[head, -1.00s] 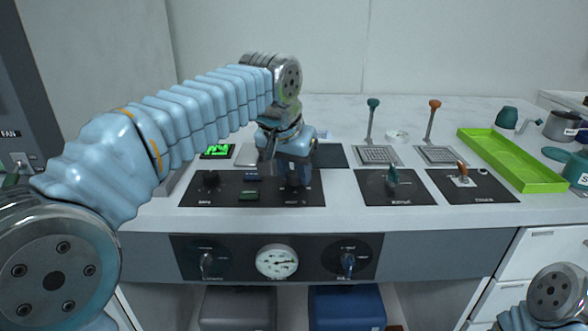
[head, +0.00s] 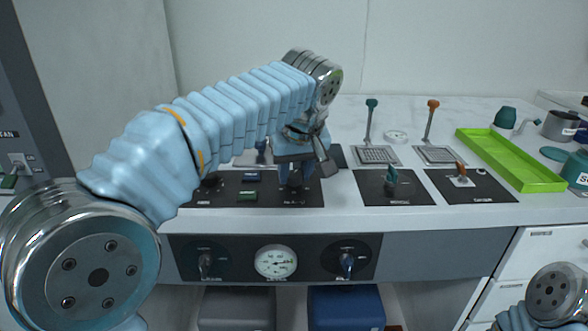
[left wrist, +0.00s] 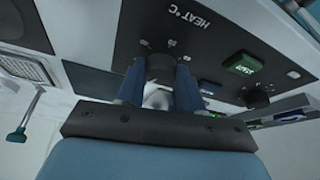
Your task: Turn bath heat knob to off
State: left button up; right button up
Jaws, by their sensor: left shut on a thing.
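The bath heat knob (left wrist: 160,66) is a dark round knob on the black panel, under the label "HEAT °C" in the left wrist view. My left gripper (left wrist: 161,82) has its two blue fingers on either side of this knob and is shut on it. In the head view my left gripper (head: 296,178) points down at the right part of the black control panel (head: 228,197). The knob's pointer and its exact setting are hidden by the fingers. Only a piece of my right arm shows at the lower right of the head view; its gripper is out of view.
Left of the gripper are another dark knob (head: 209,182), a blue button (head: 251,176) and a green button (head: 247,196). Right of it are a panel with a green lever (head: 391,178) and one with an orange lever (head: 461,170). A green tray (head: 508,160) lies farther right.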

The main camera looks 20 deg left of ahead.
pick_arm(q)
jog(key=shift+n+g+y, duration=0.4)
jog(key=shift+n+y, duration=0.2)
jog(key=shift+n, duration=1.4)
jog(key=o, duration=1)
jog(key=shift+o, duration=0.2)
